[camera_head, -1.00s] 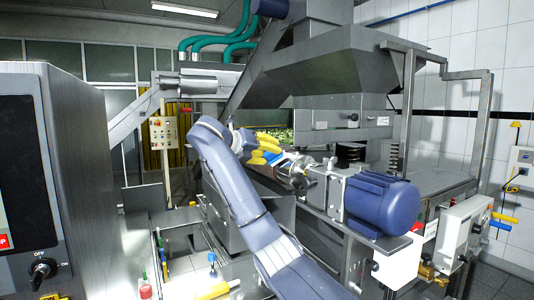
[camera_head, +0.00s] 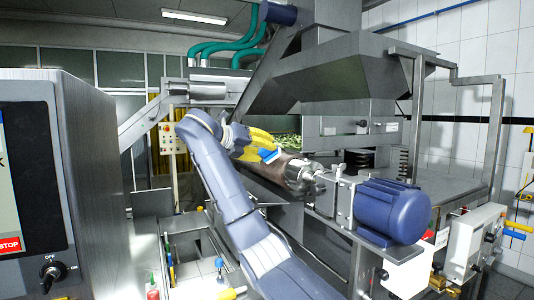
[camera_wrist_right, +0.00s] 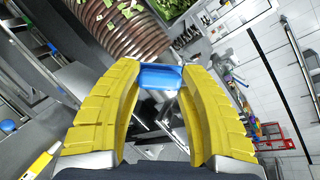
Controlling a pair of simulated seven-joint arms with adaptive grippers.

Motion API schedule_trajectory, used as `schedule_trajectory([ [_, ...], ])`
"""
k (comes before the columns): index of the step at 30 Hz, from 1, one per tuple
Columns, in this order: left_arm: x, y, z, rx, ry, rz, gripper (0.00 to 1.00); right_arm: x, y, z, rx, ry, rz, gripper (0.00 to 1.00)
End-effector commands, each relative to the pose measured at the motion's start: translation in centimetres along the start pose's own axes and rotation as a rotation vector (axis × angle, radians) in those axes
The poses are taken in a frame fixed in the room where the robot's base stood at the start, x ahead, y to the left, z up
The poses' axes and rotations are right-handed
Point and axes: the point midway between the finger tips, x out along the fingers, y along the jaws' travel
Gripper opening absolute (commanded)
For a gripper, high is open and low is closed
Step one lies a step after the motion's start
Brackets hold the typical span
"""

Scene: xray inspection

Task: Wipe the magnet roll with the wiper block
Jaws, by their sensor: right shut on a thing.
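The magnet roll (camera_head: 280,168) is a brownish ribbed cylinder with a bright metal end, lying level under the machine's opening. Its ribbed surface also shows in the right wrist view (camera_wrist_right: 128,32). My right gripper (camera_head: 262,150) is at the roll, its yellow fingers shut on the blue wiper block (camera_head: 269,156). In the right wrist view, the block (camera_wrist_right: 160,77) sits between the two fingertips, just below the roll's edge; I cannot tell whether it touches the roll. My left gripper is not in view.
A blue motor (camera_head: 393,208) stands at the roll's right end, with a control box (camera_head: 474,243) beyond it. A tall steel cabinet (camera_head: 85,170) blocks the left. Green leafy material (camera_head: 287,140) lies in the opening behind the roll.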

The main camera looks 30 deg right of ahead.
Motion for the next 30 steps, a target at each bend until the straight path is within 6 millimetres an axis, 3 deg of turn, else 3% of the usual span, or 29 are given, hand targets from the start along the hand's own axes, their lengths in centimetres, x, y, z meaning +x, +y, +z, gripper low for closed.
schedule_trajectory([
  [14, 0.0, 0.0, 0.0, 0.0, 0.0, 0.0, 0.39, -0.3, 0.0, 0.2, 0.001, 0.0, 0.0, 0.14],
  [30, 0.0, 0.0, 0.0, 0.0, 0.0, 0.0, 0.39, -3.0, 0.0, 1.3, 0.0, 0.0, 0.0, 0.14],
])
